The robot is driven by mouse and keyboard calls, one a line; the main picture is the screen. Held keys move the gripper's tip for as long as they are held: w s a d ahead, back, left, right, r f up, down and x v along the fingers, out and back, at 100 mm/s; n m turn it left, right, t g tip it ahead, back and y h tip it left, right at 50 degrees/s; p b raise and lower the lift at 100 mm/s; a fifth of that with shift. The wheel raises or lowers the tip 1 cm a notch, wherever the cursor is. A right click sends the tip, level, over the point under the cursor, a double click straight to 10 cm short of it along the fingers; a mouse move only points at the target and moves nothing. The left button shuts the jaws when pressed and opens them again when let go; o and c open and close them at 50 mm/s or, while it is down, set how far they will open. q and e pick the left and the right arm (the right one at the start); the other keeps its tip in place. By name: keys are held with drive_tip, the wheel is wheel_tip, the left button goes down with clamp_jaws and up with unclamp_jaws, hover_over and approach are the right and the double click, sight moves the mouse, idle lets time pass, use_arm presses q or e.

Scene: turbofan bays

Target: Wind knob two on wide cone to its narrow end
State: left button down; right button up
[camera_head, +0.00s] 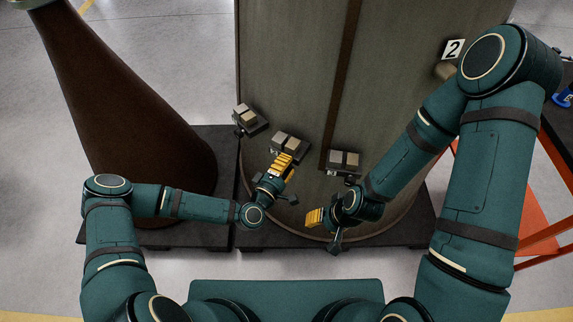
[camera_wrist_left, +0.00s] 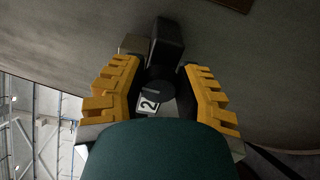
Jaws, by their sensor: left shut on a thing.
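The wide cone (camera_head: 290,70) is the big grey-brown body in the middle of the head view, with a dark vertical strip. Several small blocky fittings sit low on its front. My left gripper (camera_head: 284,163) is at the middle fitting (camera_head: 291,142). In the left wrist view its yellow fingers stand either side of a dark knob (camera_wrist_left: 167,42) with a "2" label (camera_wrist_left: 148,103) close by; it is shut on this knob. The fingers partly hide it. My right gripper (camera_head: 318,217) is in front of the cone, apart from the fittings; its opening is unclear.
Another fitting (camera_head: 244,119) is left of my left gripper, and one (camera_head: 343,161) is right of it. A brown cone (camera_head: 120,110) stands at the left. A "2" sign (camera_head: 453,49) is at the upper right, near an orange frame (camera_head: 540,200).

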use_arm(q)
drive_tip(key=m, duration=0.3)
drive_tip(key=shift+d+m, duration=0.1)
drive_tip(key=shift+m, duration=0.3)
drive_tip(key=m, duration=0.4)
drive_tip(key=shift+m+b, duration=0.3)
drive_tip(key=m, duration=0.4)
drive_tip(key=shift+f, duration=0.1)
drive_tip(key=shift+m+b, duration=0.4)
drive_tip(key=shift+m, duration=1.7)
drive_tip(key=shift+f, duration=0.1)
drive_tip(key=c, duration=0.6)
unclamp_jaws()
drive_tip(key=shift+a, duration=0.2)
